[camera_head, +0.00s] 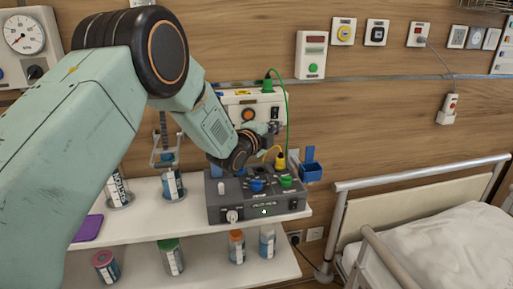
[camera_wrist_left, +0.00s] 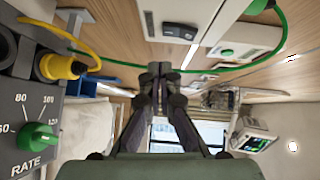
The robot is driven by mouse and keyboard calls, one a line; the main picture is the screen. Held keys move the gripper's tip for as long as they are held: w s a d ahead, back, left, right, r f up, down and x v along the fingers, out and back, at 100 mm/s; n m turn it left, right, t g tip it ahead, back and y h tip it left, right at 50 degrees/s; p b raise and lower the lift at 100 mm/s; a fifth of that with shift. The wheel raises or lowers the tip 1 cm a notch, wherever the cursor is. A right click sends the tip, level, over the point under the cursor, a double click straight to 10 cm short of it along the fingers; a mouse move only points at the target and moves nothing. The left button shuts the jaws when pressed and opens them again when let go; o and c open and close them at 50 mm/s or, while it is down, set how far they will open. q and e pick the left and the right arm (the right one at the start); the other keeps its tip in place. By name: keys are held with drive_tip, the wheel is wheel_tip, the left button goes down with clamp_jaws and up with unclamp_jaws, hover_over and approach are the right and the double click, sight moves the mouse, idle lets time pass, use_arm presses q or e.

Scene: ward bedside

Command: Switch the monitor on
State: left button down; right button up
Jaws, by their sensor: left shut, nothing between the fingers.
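My left gripper (camera_head: 271,128) reaches past the grey control box toward a white wall unit (camera_head: 240,101) with a round dark-orange knob. Its fingers are shut and empty; in the left wrist view the closed tips (camera_wrist_left: 160,72) lie below a dark switch block (camera_wrist_left: 180,31) on a pale panel, with no clear contact. A monitor with a lit screen showing coloured traces (camera_wrist_left: 257,142) is at the right in that view. I cannot tell which unit is the task's monitor. My right gripper is not in view.
The grey control box (camera_head: 285,207) with coloured knobs stands on the white shelf (camera_head: 150,222). A green cable (camera_head: 287,105) and a yellow plug (camera_head: 280,160) are close to the gripper. Bottles stand on both shelves. A bed rail (camera_head: 420,172) is at right.

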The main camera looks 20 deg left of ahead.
use_arm(q)
drive_tip(key=v, duration=1)
drive_tip(key=shift+s+f, duration=0.2)
drive_tip(key=shift+f, duration=0.6)
drive_tip(key=shift+d, duration=0.2)
